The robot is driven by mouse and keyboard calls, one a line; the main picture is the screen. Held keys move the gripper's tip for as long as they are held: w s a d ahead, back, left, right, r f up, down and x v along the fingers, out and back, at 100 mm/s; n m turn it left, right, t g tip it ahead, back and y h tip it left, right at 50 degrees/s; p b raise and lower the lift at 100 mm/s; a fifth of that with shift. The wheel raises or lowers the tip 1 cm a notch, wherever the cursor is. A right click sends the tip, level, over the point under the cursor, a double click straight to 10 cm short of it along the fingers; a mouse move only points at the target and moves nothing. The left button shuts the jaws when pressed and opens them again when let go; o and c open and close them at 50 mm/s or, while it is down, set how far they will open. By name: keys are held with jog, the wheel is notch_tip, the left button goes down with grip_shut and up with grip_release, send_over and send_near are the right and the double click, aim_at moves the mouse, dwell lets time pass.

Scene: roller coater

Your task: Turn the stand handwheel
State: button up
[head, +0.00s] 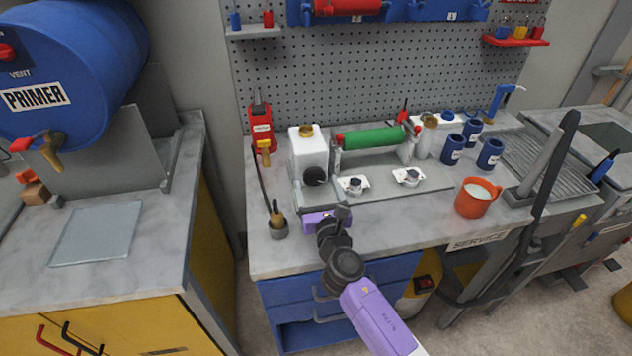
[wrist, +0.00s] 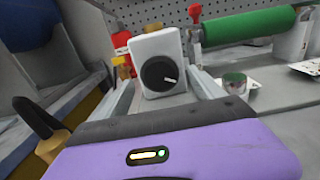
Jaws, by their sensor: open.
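A round black knob with a white mark (head: 315,176) sits on the front of a white box (head: 308,148) at the left end of the roller stand. It looks like the handwheel and faces the bench front. It also shows in the wrist view (wrist: 158,73), unobstructed. The green roller (head: 372,138) lies across the stand to the right of the box. My gripper (head: 321,220) is open, low over the bench in front of the knob and apart from it.
A brush in a dark pot (head: 278,226) stands close left of my gripper. Two white plates with small dark parts (head: 353,185) lie before the roller. An orange pot (head: 477,198) and several blue cups (head: 490,154) stand to the right. The bench front between gripper and orange pot is clear.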

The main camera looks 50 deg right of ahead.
jog(key=shift+w+d, duration=0.4)
jog(key=shift+w, duration=0.1)
jog(key=c, duration=1.4)
jog(key=m+b, duration=0.1)
jog(key=m, duration=0.3)
jog(key=shift+a+f+m+b, duration=0.1)
jog(key=shift+m+b, duration=0.3)
jog(key=m+b, duration=0.2)
jog(key=m, duration=0.4)
jog(key=shift+w, duration=0.1)
